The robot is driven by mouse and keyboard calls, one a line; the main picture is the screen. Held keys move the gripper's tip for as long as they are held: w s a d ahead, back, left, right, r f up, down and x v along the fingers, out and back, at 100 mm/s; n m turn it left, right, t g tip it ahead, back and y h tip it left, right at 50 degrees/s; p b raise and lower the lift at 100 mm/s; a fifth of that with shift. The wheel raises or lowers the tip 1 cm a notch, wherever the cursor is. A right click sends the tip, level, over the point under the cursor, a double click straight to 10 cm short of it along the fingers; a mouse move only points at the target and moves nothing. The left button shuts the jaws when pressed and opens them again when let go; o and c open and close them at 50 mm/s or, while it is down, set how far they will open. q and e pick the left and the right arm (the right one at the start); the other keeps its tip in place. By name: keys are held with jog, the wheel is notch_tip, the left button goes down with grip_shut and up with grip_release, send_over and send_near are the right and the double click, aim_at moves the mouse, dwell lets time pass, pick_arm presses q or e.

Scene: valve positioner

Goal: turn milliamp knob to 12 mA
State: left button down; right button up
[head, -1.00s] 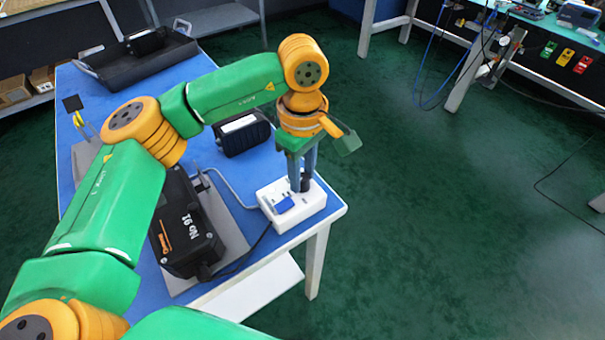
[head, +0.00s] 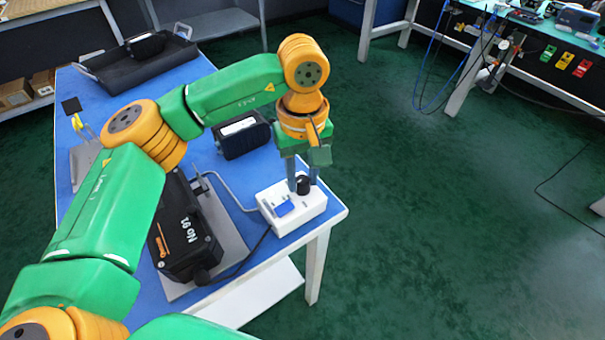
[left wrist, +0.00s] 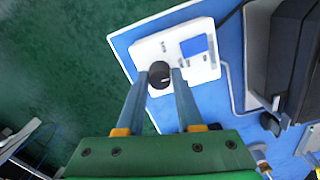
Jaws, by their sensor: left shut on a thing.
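The black milliamp knob (head: 303,184) stands on a white box (head: 311,207) with a blue display (head: 284,206), near the table's right front corner. My left gripper (head: 303,181) points down over the box with its two fingers on either side of the knob. In the left wrist view the fingers (left wrist: 160,80) are shut on the knob (left wrist: 159,73), whose top carries a light mark. The white box (left wrist: 148,49) and blue display (left wrist: 194,46) also show there. The display's reading is too small to tell. My right gripper is not in view.
A black valve positioner (head: 185,230) marked "No 91" sits on a grey plate left of the box, joined by a cable. A dark case (head: 243,134) stands behind. A black tray (head: 135,65) lies at the far end of the blue table (head: 85,175).

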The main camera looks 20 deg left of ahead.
aim_at(302, 180)
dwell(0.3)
pick_arm(q)
jog(key=c, duration=0.6)
grip_release()
jog(key=shift+o, duration=0.2)
notch_tip(302, 180, up, 7)
jog(key=shift+r, duration=0.1)
